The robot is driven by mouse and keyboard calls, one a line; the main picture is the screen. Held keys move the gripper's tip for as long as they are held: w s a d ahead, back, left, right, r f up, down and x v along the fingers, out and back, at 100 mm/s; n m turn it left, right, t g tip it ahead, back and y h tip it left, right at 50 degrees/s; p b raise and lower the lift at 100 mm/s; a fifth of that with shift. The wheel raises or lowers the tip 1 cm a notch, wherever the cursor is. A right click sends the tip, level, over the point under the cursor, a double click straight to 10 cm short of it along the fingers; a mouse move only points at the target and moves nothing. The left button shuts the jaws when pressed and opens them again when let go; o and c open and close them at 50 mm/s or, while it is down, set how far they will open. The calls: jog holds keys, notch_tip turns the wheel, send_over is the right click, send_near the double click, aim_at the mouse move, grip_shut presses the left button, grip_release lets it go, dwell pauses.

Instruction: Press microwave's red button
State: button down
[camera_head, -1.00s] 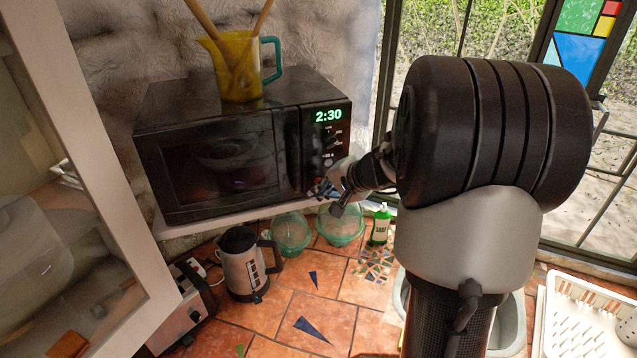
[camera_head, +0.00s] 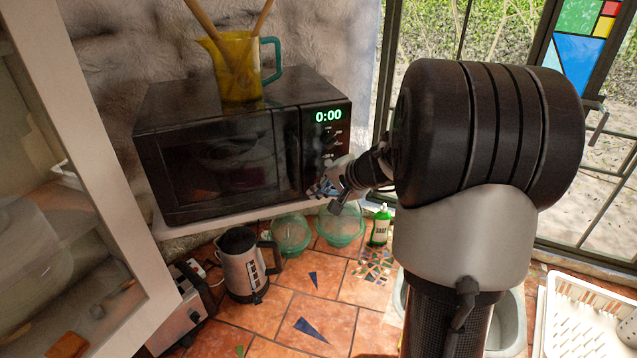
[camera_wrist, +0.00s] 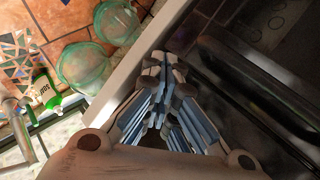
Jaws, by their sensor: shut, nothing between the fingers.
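The black microwave (camera_head: 225,160) stands on a white shelf, and its display (camera_head: 328,116) reads 0:00 in green. It also fills the right of the wrist view (camera_wrist: 270,85). My gripper (camera_head: 318,188) is shut and empty, with its tips at the lower part of the control panel, right of the door. In the wrist view its fingertips (camera_wrist: 158,58) are together close to the microwave's front edge. I cannot tell whether they touch the panel. The red button is not visible; my gripper and wrist cover that part of the panel.
A yellow jug (camera_head: 237,72) with wooden utensils stands on the microwave. Below are green glass bowls (camera_head: 340,226), a green soap bottle (camera_head: 380,227) and a kettle (camera_head: 245,268). A white cabinet frame (camera_head: 85,130) is at left. Tiled counter in front is partly clear.

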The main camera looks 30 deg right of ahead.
jog(key=shift+s, duration=0.15)
jog(key=shift+s+a+b, duration=0.2)
jog(key=shift+s+b, duration=0.4)
jog(key=shift+s, duration=0.05)
jog(key=s+b, duration=0.1)
jog(key=s, duration=0.1)
jog(key=s+a+b, duration=0.1)
jog(key=s, duration=0.1)
jog(key=shift+s+a, duration=0.1)
jog(key=shift+s, duration=0.3)
dwell(0.6)
